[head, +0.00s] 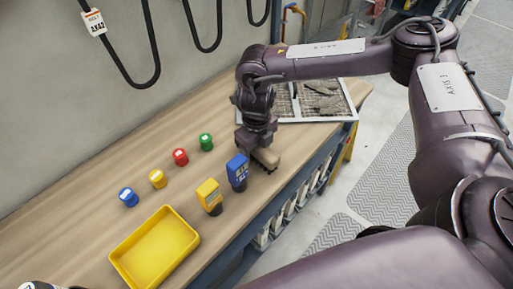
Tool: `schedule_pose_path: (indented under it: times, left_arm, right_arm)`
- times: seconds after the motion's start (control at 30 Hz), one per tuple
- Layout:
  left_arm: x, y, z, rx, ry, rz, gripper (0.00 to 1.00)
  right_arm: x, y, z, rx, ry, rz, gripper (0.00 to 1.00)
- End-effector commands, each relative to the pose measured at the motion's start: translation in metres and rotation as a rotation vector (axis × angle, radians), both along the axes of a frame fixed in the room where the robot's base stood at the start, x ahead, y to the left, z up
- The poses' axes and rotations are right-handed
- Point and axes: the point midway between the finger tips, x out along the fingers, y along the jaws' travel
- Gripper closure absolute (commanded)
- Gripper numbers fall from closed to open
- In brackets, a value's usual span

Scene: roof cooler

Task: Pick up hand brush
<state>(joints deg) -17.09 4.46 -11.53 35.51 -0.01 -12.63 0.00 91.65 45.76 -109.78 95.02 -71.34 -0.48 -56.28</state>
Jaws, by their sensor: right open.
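The hand brush (266,158) appears to be the tan piece with dark bristles on the wooden workbench, near its front edge in the head view. My right gripper (262,145) is right above it, pointing down, with its jaws open. The gripper covers the back part of the brush. I cannot tell whether the fingers touch it or sit around it. My left gripper is not in view.
A blue device (237,171) and a yellow device (209,195) stand left of the brush, the blue one close by. A yellow tray (155,247) and several coloured capped pots (180,157) are further left. A framed filter panel (345,103) lies behind. Black cables (155,50) hang above.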

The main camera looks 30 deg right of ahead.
Motion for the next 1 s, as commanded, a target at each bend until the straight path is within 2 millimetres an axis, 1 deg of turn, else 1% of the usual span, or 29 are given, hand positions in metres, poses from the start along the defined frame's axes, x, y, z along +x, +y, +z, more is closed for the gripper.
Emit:
schedule_pose_path:
  times: [0.07,0.1,0.4,0.47,0.5,0.8,0.93,1.0]
  left_arm:
    - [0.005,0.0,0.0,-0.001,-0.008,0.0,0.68]
    - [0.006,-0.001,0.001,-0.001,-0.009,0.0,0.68]
    - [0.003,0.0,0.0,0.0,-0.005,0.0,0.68]
    - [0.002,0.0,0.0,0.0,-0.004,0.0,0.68]
    - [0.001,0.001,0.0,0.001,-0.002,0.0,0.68]
    - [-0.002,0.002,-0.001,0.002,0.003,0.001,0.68]
    - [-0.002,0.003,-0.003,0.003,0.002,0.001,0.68]
    - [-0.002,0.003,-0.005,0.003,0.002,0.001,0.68]
  right_arm:
    - [0.0,0.0,0.0,0.0,0.0,0.0,0.38]
    - [0.0,0.0,0.0,0.0,0.0,0.0,0.41]
    - [0.0,0.0,0.0,0.0,0.0,-0.001,0.8]
    - [0.0,0.0,0.0,0.0,0.0,-0.001,0.88]
    - [0.0,0.0,0.001,0.0,0.0,-0.001,0.9]
    - [0.0,0.0,0.004,0.0,-0.001,-0.001,0.9]
    - [0.001,0.0,0.013,0.003,-0.002,-0.002,0.9]
    - [0.001,0.0,0.023,0.003,-0.002,-0.002,0.9]
